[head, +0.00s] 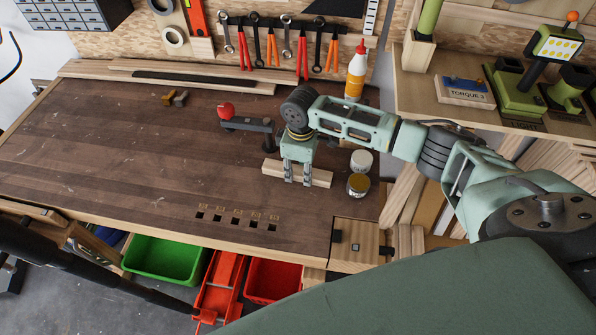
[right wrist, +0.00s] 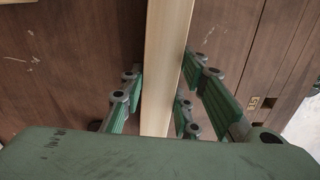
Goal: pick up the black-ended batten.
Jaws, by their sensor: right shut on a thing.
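A short, pale wooden batten (head: 320,178) lies on the bench right of centre; it also shows in the right wrist view (right wrist: 166,50), running lengthways between the fingers. No black end shows on its visible parts; the gripper hides its middle. My right gripper (head: 298,180) points down over it and is shut on it, with fingers on both sides. The batten looks to be at or very near the bench top. At the back, a dark strip (head: 190,79) lies along long pale battens (head: 90,71). My left gripper is not in view.
Two small jars (head: 361,161) (head: 358,185) stand just right of the batten. A dark clamp-like tool with a red knob (head: 226,111) is behind it to the left. A glue bottle (head: 356,72) stands at the back. The bench's left and middle (head: 110,150) are mostly clear.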

